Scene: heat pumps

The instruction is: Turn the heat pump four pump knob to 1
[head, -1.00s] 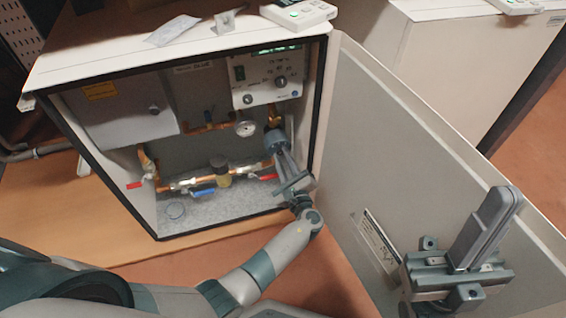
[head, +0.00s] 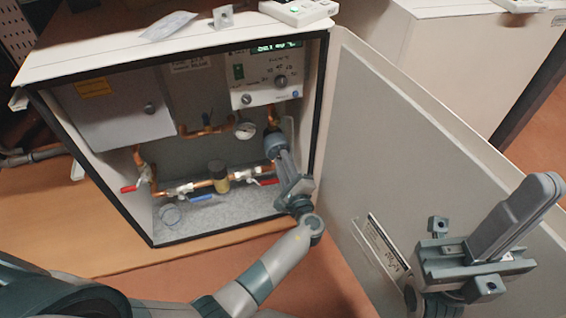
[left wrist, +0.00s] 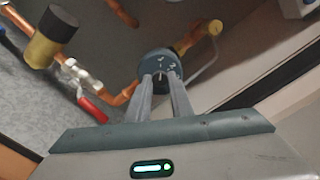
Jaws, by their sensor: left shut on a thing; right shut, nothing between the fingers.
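The heat pump cabinet (head: 85,180) stands open, with its door (head: 400,150) swung to the right. Inside, at the right, a blue-grey round pump knob (head: 274,143) sits on the copper pipework; it also shows in the left wrist view (left wrist: 158,64), with white marks on its face. My left gripper (head: 284,160) is inside the cabinet, its fingers shut on the pump knob. The left wrist view shows both fingertips (left wrist: 162,84) against the knob's face. The exact knob setting is too small to read. My right gripper (head: 520,215) is shut and empty in front of the door.
A control panel (head: 266,76) with a green display is above the knob. A gauge (head: 245,130), red-handled valves (head: 135,186) and a brass fitting (head: 218,175) are close to the left. Another white cabinet (head: 450,70) stands behind the door.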

